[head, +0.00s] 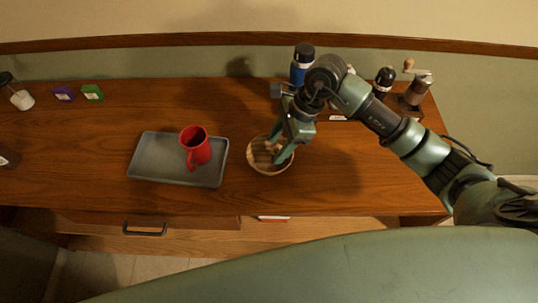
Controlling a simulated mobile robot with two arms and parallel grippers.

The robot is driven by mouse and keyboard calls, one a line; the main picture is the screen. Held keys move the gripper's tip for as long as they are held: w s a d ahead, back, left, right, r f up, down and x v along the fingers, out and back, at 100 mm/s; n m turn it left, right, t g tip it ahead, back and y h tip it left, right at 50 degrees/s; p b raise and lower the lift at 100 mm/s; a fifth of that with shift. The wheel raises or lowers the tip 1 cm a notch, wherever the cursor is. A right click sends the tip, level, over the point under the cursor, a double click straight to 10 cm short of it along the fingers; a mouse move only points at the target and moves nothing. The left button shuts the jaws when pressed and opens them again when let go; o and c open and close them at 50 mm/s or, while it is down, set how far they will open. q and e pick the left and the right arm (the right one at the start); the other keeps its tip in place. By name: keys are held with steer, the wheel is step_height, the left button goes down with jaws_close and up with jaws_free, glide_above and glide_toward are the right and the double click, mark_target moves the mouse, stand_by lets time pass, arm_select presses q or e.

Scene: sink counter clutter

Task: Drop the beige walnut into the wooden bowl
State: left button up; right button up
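The wooden bowl (262,171) stands on the wooden counter, just right of the grey tray. My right gripper (279,155) reaches down over the bowl, with its fingertips at or inside the bowl's opening. A small beige-brown lump (270,147) shows beside the fingers and may be the walnut. I cannot tell whether it lies in the bowl or touches the fingers. The finger gap is too small and partly hidden to judge. My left gripper is out of view.
A red mug (196,147) stands on the grey tray (147,167) left of the bowl. A blue bottle (301,65), a dark-topped container (383,80) and a coffee grinder (416,91) stand behind. Purple (63,94) and green (92,92) boxes sit at the back left.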

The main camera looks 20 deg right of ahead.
steer(key=b+v, duration=0.2)
steer(key=v, duration=0.5)
steer(key=shift+r, duration=0.4)
steer(key=shift+d, duration=0.15)
